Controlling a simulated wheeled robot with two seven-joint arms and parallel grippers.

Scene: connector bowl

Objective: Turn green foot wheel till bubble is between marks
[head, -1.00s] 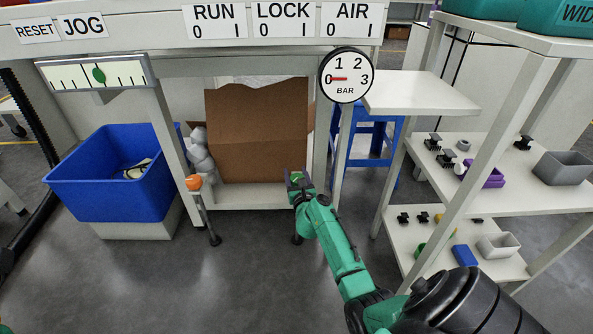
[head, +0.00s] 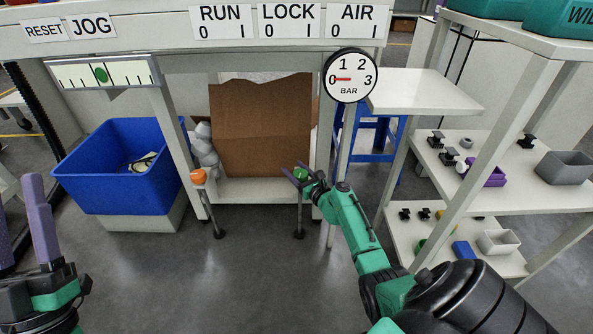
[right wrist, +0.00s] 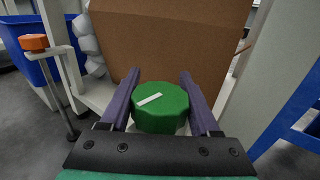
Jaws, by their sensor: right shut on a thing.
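The green foot wheel (right wrist: 160,112), with a white stripe on top, sits between the two purple fingers of my right gripper (right wrist: 158,85), which is shut on it. In the head view the wheel (head: 302,172) is small and partly hidden by my right gripper (head: 297,173). The level (head: 75,75) at upper left has a green bubble (head: 101,74) near its middle, with dark marks on both sides. My left gripper (head: 18,195) is at the lower left, its purple fingers apart and empty.
An orange foot wheel (head: 198,177) stands on the left leg. A cardboard box (head: 260,125) is behind the wheels, and a blue bin (head: 115,175) stands to the left. A shelf (head: 455,215) with small parts is at the right. The floor in front is clear.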

